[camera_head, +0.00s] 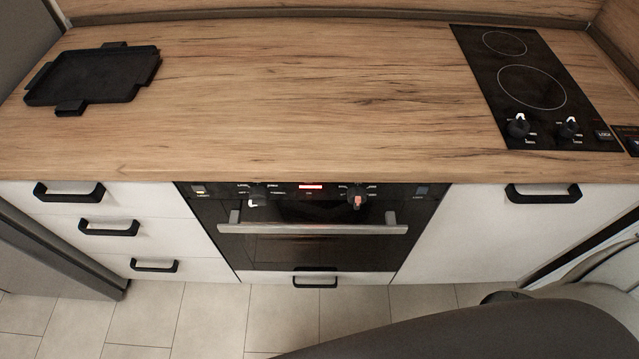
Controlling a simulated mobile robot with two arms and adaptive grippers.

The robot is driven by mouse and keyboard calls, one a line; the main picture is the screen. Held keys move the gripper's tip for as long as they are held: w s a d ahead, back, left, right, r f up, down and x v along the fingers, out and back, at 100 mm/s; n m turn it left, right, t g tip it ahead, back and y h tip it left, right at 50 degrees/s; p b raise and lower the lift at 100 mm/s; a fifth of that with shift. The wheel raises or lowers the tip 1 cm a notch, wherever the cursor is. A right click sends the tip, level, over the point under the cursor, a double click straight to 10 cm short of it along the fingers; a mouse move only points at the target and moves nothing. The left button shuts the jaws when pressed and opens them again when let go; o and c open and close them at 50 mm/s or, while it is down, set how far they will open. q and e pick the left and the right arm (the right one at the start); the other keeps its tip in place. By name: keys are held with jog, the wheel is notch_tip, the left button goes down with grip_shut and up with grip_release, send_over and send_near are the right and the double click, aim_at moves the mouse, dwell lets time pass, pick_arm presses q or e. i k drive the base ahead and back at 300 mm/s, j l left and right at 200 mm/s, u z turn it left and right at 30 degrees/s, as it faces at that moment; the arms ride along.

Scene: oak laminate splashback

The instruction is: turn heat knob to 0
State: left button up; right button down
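The black built-in oven (310,215) has two dark knobs on its panel. The left oven knob (258,194) shows a white mark at its lower edge. The right oven knob (357,195) shows a reddish mark. A red display glows between them. The black cooktop (500,75) also has two knobs near its front edge, a left one (518,128) and a right one (568,129), each with a white mark. The lettering is too small to read, so I cannot tell which is the heat knob or its setting. Neither gripper is in view.
The oven's silver handle (312,229) sticks out below its knobs. A black tray (95,78) lies on the wooden counter (300,90), whose middle is clear. White drawers with black handles flank the oven. A dark curved shape (480,330) fills the bottom right.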

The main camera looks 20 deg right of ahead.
aim_at(357, 197)
jog(key=z, duration=0.85)
